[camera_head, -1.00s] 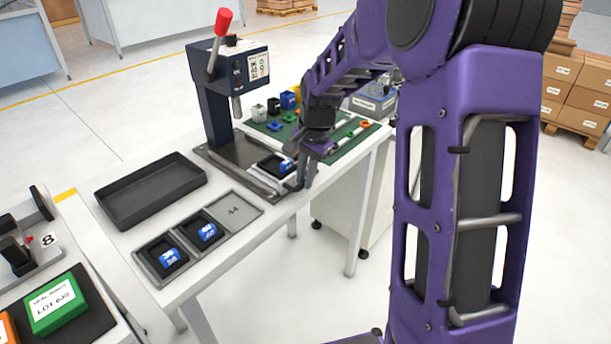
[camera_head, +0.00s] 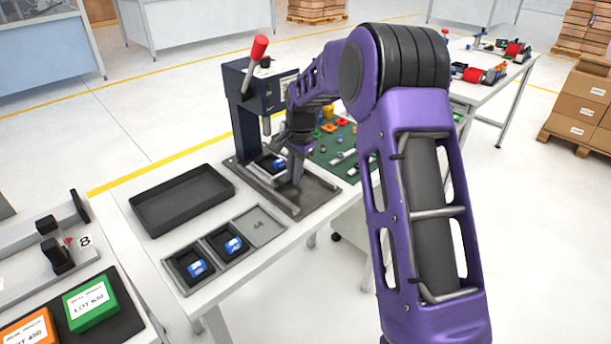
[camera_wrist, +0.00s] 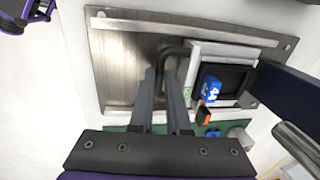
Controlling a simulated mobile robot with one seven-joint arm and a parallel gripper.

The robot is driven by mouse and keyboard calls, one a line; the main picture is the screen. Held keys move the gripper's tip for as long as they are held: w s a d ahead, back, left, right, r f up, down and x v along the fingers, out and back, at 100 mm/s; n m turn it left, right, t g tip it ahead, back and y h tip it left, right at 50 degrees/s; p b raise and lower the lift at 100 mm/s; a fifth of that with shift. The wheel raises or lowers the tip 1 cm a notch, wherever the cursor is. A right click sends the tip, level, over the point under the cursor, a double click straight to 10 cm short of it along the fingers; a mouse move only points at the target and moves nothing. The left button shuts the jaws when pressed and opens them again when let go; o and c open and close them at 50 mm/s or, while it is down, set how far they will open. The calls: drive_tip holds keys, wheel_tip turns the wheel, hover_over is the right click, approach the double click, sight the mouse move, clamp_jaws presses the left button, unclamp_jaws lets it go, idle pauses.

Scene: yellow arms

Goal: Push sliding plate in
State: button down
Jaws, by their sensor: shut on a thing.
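The sliding plate (camera_wrist: 255,52) is a light metal slide on the press's grey base plate (camera_wrist: 125,60). It carries a black nest (camera_wrist: 235,78) with a blue labelled part (camera_wrist: 211,88) in it. In the head view, the blue part (camera_head: 280,163) sits near the press column, below the ram. A dark U-shaped handle (camera_wrist: 174,50) sticks out from the plate's near side. My gripper (camera_wrist: 161,78) is shut on this handle; it also shows in the head view (camera_head: 294,172), where it hides part of the plate.
The press (camera_head: 247,115) with its red-knobbed lever stands behind the plate. An empty black tray (camera_head: 180,200) and a part holder (camera_head: 265,225) with two blue parts lie left. A green mat (camera_head: 335,145) with small parts lies right. The base plate's front end is bare.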

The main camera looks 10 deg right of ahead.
drive_tip(key=shift+w+a+r, duration=0.1)
drive_tip(key=shift+w+r, duration=0.05)
drive_tip(key=shift+w, duration=0.05)
drive_tip(key=c, duration=0.9)
unclamp_jaws()
drive_tip(key=r, duration=0.5)
drive_tip(key=s+d+r+p, duration=0.1)
drive_tip(key=r, duration=0.5)
drive_tip(key=s+r, duration=0.1)
drive_tip(key=r, duration=0.5)
drive_tip(key=shift+s+d+p, duration=0.25)
drive_tip(key=shift+d+p, duration=0.1)
drive_tip(key=shift+d, duration=0.05)
